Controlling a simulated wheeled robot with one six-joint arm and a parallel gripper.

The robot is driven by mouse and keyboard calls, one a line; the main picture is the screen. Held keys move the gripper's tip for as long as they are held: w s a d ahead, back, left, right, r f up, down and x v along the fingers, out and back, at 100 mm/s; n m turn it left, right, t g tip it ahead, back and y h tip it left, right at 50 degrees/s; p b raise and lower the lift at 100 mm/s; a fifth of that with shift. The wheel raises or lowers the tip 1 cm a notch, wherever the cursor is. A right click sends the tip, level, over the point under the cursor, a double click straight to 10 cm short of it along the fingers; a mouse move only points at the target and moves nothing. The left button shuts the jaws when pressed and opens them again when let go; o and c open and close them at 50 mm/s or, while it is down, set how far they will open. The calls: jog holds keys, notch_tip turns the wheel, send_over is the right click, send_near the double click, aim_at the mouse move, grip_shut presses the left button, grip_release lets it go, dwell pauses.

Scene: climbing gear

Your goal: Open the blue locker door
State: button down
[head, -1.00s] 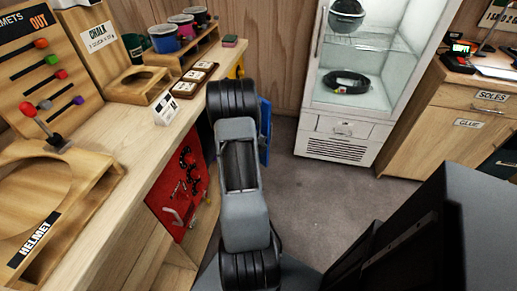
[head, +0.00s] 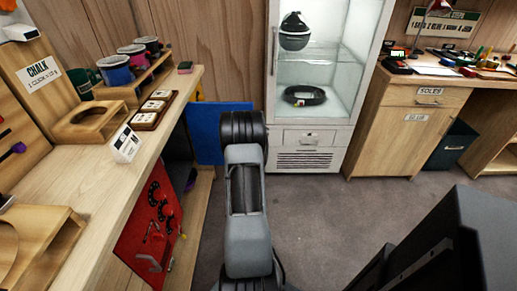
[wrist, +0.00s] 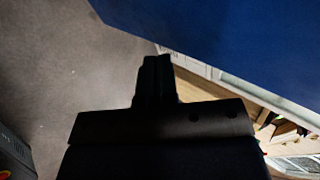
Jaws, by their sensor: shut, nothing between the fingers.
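The blue locker door (head: 207,132) stands swung out from the end of the wooden counter in the head view, its flat face showing left of my arm. A dark opening shows between it and the red panel. In the wrist view the blue door (wrist: 235,45) fills the upper right, close to my gripper. My gripper (wrist: 157,65) is a dark silhouette there, with its fingers together and empty. It appears just beside the door's lower edge; I cannot tell whether it touches.
A red panel (head: 150,235) with hanging gear is on the counter front. The counter top (head: 90,175) holds cups, a tray and stands. A glass-fronted cabinet (head: 312,140) stands behind my arm, and a wooden desk (head: 395,130) to the right. The grey floor (head: 340,215) between is clear.

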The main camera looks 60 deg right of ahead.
jog(key=shift+d, duration=0.1)
dwell(0.3)
jog(key=s+p+v, duration=0.1)
jog(key=v, duration=0.8)
jog(key=shift+s+r+p, duration=0.25)
jog(key=shift+r+p, duration=0.05)
